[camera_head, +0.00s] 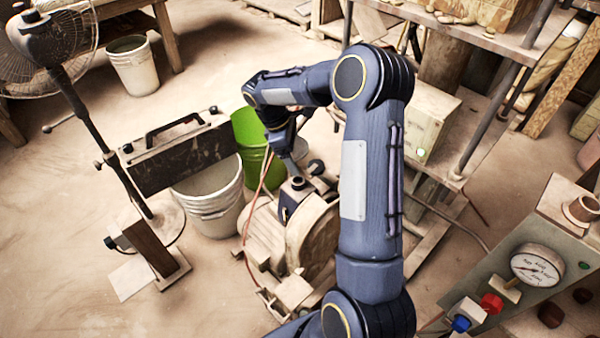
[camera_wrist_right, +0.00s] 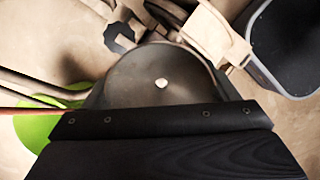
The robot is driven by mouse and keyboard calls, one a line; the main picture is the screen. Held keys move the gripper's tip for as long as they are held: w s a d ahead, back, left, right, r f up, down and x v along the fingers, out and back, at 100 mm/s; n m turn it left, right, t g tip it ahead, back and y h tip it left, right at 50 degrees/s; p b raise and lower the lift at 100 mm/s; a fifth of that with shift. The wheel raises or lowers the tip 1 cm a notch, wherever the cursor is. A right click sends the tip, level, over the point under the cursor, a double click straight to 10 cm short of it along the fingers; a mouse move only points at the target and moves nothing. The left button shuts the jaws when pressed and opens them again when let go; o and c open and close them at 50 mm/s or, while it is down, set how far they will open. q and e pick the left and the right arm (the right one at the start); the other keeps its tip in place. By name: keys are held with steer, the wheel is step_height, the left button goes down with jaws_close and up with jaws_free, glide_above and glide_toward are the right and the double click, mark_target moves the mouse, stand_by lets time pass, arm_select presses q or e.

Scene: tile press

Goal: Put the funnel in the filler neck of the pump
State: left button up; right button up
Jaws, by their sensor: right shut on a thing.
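The funnel (camera_wrist_right: 150,72) fills the middle of the right wrist view as a wide grey-brown bowl with a small pale hole at its bottom. My right gripper (camera_wrist_right: 160,118) is shut on it; the dark jaw covers its near edge. In the head view, my right gripper (camera_head: 290,168) points down at the pump (camera_head: 308,235), a dusty machine on the floor, and I cannot make out the funnel there. The filler neck cannot be told for sure, nor whether the funnel touches it. My left gripper is not in view.
A green bucket (camera_head: 250,135) and white buckets (camera_head: 217,205) stand left of the pump. A thin orange hose (camera_head: 257,190) runs beside it. A metal shelf (camera_head: 470,130) stands to the right, and a gauge panel (camera_head: 535,265) at lower right.

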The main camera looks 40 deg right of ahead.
steer(key=shift+s+d+f+n+b, duration=0.15)
steer(key=shift+d+f+n+b, duration=0.4)
steer(key=shift+d, duration=0.35)
step_height(320, 180, down, 5)
steer(key=b, duration=0.5)
steer(key=shift+f, duration=0.1)
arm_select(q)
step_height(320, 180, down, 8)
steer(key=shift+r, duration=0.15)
arm_select(e)
steer(key=shift+f, duration=1.4)
steer(key=o, duration=0.9)
steer(key=shift+o, duration=0.2)
steer(key=p+v, duration=0.2)
steer(key=v, duration=0.5)
steer(key=shift+a, duration=0.1)
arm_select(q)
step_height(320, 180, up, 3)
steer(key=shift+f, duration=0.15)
arm_select(e)
steer(key=shift+a+r, duration=0.1)
steer(key=shift+r, duration=0.3)
